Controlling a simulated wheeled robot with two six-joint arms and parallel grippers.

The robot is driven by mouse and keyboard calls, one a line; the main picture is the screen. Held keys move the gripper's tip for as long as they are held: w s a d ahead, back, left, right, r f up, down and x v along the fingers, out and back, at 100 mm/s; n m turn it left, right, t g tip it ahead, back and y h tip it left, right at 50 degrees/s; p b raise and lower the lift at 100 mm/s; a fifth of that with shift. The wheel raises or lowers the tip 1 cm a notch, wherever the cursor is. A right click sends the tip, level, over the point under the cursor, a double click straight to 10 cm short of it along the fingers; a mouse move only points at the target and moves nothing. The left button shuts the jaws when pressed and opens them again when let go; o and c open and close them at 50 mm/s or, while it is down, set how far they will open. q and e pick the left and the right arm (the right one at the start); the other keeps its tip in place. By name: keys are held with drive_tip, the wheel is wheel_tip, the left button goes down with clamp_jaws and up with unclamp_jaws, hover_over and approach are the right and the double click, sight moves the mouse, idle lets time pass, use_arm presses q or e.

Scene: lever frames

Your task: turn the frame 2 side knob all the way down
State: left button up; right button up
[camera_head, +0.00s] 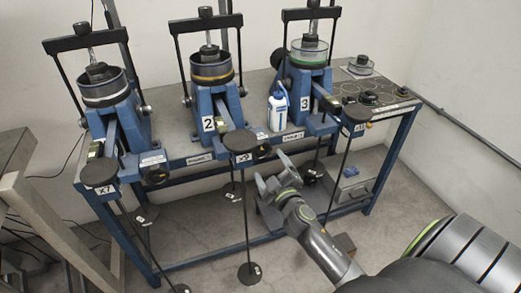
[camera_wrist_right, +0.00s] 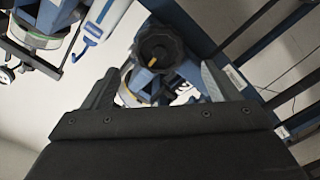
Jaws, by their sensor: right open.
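Frame 2 (camera_head: 205,100) is the middle blue lever frame, with a "2" plate on its front. Its black side knob (camera_head: 263,150) sits low on the right of the frame, by the table's front edge. In the right wrist view a black lobed knob (camera_wrist_right: 160,45) with a yellow mark shows ahead, between and beyond the fingers. My right gripper (camera_head: 267,184) is open and empty, below and in front of the knob in the head view. In the wrist view its fingers (camera_wrist_right: 166,78) stand apart on either side, not visibly touching the knob. My left gripper is not in view.
A white and blue bottle (camera_head: 278,108) stands between frames 2 and 3. Frame 1 (camera_head: 105,95) is at left, frame 3 (camera_head: 308,62) at right. A hanging weight rod with a black disc (camera_head: 240,141) is just left of the knob. Open floor lies in front.

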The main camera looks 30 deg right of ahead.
sight(262, 153)
drive_tip(key=x, duration=0.8)
drive_tip(key=shift+w+d, duration=0.1)
drive_tip(key=shift+w, duration=0.15)
drive_tip(key=shift+c, duration=0.3)
drive_tip(key=shift+s+f, duration=0.1)
drive_tip(key=shift+f, duration=0.1)
drive_tip(key=c, duration=1.1)
drive_tip(key=shift+o, duration=0.2)
drive_tip(key=shift+b, duration=0.3)
